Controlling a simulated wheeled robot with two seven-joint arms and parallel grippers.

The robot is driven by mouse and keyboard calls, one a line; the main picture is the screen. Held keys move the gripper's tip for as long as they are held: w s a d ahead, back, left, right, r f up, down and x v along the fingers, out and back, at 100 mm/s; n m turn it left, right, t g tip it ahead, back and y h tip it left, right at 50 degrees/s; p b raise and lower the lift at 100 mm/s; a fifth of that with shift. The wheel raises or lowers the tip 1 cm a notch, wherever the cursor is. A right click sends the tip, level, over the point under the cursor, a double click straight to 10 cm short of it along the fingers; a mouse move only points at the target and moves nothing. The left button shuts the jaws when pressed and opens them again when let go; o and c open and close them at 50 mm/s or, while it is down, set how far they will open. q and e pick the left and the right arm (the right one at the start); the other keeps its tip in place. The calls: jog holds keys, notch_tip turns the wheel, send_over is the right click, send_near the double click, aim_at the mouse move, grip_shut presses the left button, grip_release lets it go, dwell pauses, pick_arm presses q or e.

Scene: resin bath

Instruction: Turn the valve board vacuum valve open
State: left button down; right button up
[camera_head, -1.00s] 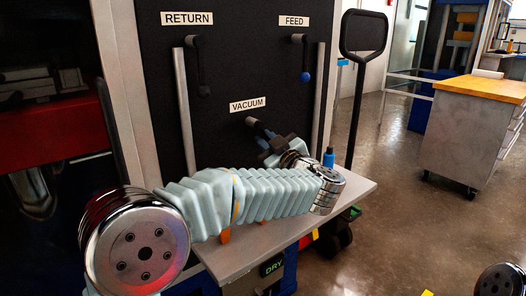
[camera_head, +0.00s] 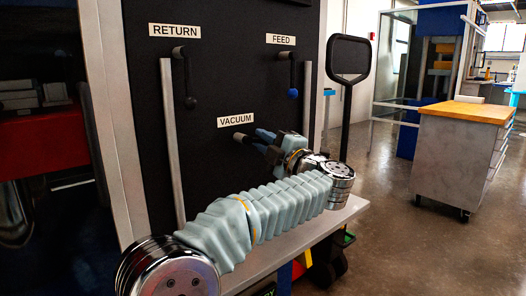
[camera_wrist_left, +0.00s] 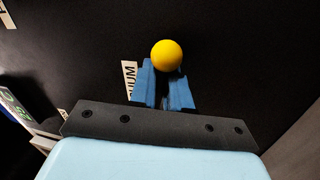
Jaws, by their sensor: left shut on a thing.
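The black valve board (camera_head: 225,75) fills the middle of the head view. The vacuum label (camera_head: 235,121) sits above the vacuum valve (camera_head: 240,136), whose short dark stub shows left of my left gripper (camera_head: 264,140). The gripper's blue fingers are shut on the vacuum valve's handle, most of which they hide. In the left wrist view, the valve's yellow ball knob (camera_wrist_left: 166,55) sticks out just beyond the fingertips of the left gripper (camera_wrist_left: 165,82). The handle itself is mostly hidden there. My right gripper is out of view.
The return valve (camera_head: 187,80) and feed valve (camera_head: 293,75) hang with levers down, higher on the board. Upright metal rails (camera_head: 172,140) flank the valves. A grey shelf (camera_head: 345,212) juts out below my left arm. A wood-topped cabinet (camera_head: 455,150) stands right on open floor.

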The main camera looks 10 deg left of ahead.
pick_arm(q)
jog(key=shift+r+n+g+y, duration=0.15)
jog(key=shift+r+n, duration=0.05)
jog(key=shift+n, duration=0.45)
jog(key=shift+r+n+g+y, duration=0.15)
jog(key=shift+r+n, duration=0.05)
jog(key=shift+n, duration=0.45)
jog(key=shift+r, duration=0.1)
jog(key=c, duration=1.3)
grip_release()
jog(key=b+v, duration=0.1)
jog(key=v, duration=1.3)
jog(key=shift+b, duration=0.3)
